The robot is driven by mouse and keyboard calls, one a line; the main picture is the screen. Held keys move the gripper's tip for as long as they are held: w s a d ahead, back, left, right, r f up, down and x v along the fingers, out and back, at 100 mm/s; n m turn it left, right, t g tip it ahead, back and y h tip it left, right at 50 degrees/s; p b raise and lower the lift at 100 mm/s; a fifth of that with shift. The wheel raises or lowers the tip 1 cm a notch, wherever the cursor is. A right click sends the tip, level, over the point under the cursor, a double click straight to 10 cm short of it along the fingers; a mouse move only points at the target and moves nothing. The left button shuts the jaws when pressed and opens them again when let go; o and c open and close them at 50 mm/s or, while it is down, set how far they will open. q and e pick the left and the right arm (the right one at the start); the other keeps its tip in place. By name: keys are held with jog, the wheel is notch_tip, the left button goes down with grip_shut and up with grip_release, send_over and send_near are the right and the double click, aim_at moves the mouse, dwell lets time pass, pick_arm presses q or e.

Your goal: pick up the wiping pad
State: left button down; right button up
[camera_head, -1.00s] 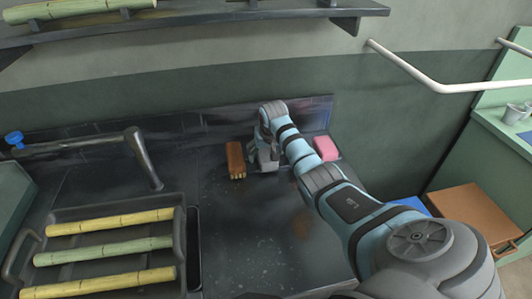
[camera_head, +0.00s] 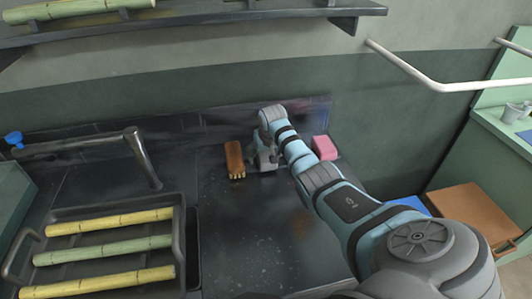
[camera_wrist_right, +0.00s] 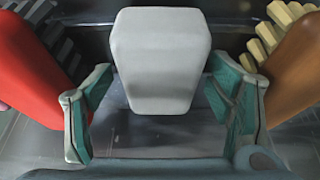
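A pale grey block, which looks like the wiping pad (camera_wrist_right: 160,60), stands between the fingers of my right gripper (camera_wrist_right: 160,75) in the right wrist view. The fingers are spread, one on each side of it; I cannot tell whether they touch it. In the head view my right gripper (camera_head: 263,158) is low at the back of the dark counter, and the pad is hard to separate from it. My left gripper is not in view.
A brown brush (camera_head: 234,158) lies close left of the gripper, a pink block (camera_head: 325,147) to its right. A red bristled thing (camera_wrist_right: 35,75) is left in the wrist view. A tray (camera_head: 188,225) of cane stands front left. The mid counter is clear.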

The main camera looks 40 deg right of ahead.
aim_at(266, 152)
jog(key=c, duration=1.2)
jog(key=shift+r, duration=0.15)
notch_tip(266, 152, up, 10)
jog(key=shift+r+p, duration=0.15)
jog(key=shift+p, duration=0.75)
